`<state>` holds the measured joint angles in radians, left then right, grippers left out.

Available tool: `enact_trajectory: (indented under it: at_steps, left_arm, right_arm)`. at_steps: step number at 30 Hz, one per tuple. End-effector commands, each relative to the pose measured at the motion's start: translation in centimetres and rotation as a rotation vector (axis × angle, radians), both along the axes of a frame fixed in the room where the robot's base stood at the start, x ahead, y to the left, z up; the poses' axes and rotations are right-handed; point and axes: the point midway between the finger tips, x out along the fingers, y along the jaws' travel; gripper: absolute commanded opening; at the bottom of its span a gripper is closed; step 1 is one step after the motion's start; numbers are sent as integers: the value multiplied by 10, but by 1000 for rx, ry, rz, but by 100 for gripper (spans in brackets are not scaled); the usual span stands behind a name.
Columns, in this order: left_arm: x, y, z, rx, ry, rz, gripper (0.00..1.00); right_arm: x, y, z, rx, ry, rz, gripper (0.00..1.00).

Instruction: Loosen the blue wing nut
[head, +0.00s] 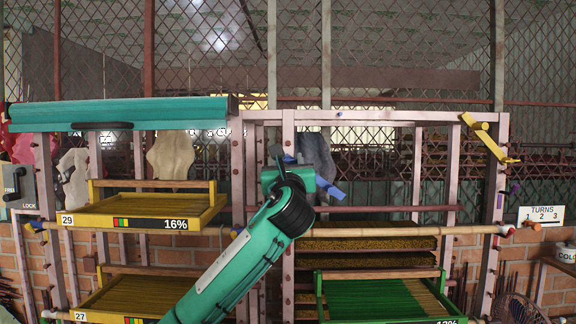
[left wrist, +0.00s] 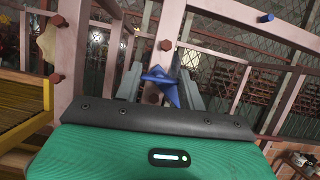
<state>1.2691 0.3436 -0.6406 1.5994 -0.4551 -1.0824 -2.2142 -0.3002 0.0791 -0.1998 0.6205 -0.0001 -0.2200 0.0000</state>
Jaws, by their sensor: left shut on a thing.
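The blue wing nut (left wrist: 162,86) sits on a pale pink post of the rack, in the middle of the left wrist view. Its wings are tilted, and one blue wing (head: 330,188) shows to the right of my wrist in the head view. My left gripper (left wrist: 159,80) has its two grey fingers on either side of the nut and is shut on it. In the head view my left gripper (head: 284,170) is mostly hidden behind my teal wrist. My right gripper is in neither view.
A TURNS sign (head: 541,214) stands at the right and a FREE/LOCK panel (head: 22,188) at the left. Yellow trays (head: 150,222) and a green tray (head: 318,298) flank my arm. The rack's posts and rails are close by.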

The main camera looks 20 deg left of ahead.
Motion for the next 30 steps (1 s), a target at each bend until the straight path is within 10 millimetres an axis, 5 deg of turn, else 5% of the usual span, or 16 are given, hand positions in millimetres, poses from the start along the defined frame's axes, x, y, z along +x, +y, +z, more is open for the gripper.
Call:
enact_trajectory:
  at_steps: [30]
  left_arm:
    - [0,-3,-1,-867,-248,0,17]
  right_arm:
    - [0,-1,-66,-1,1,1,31]
